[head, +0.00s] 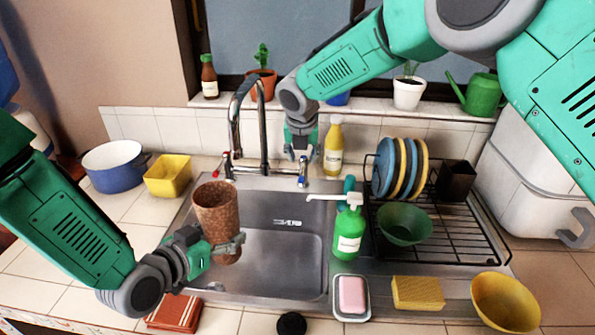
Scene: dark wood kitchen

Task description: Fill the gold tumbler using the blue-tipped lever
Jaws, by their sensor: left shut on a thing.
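The gold tumbler (216,208) looks brownish copper and speckled. My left gripper (226,246) is shut on its lower part and holds it roughly upright over the left side of the sink. Its rim is near and below the chrome faucet (236,120); I cannot tell if it is directly under the spout. No water stream is visible. The blue-tipped lever (303,172) is at the right of the faucet base, the red-tipped lever (226,164) at the left. My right gripper (300,150) points down just above the blue-tipped lever; its fingers are too small to judge.
A green soap bottle (349,232) stands at the sink's right edge, beside a dish rack (450,232) with plates and a green bowl. A yellow bottle (333,148) stands close to my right gripper. A yellow container (168,176) and blue pot (114,168) are left.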

